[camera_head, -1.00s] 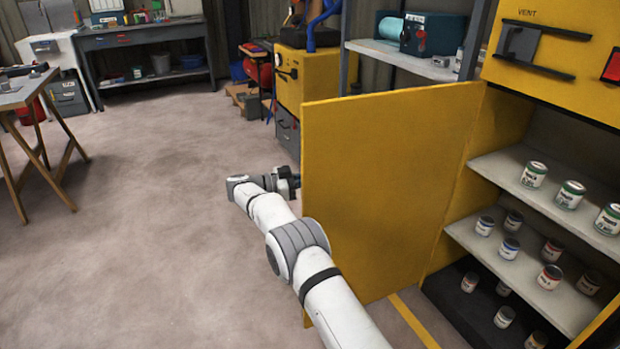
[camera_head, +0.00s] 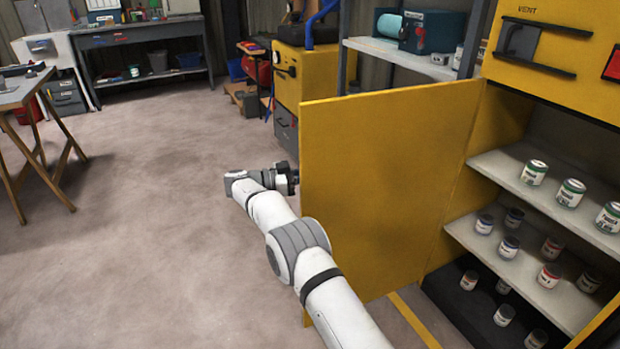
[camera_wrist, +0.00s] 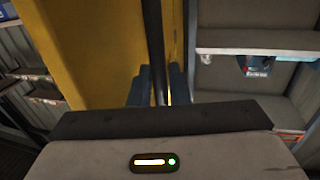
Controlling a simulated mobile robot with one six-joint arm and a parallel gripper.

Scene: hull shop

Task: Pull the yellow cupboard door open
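The yellow cupboard door (camera_head: 385,190) stands wide open in the head view, swung out to the left of the shelves. In the wrist view its yellow face (camera_wrist: 95,55) fills the left. A dark upright handle bar (camera_wrist: 156,45) runs down the middle of the wrist view. My gripper (camera_head: 292,180) is at the door's outer edge in the head view, partly hidden by the door. In the wrist view my gripper's two fingers (camera_wrist: 159,88) lie on either side of the bar. Whether they press on it is unclear.
The open cupboard has shelves (camera_head: 490,240) with several paint cans (camera_head: 533,173). A grey shelf rack (camera_head: 400,55) and a yellow cabinet (camera_head: 310,78) stand behind the door. A trestle table (camera_head: 22,95) is at the left. The floor (camera_head: 150,240) left of my arm is clear.

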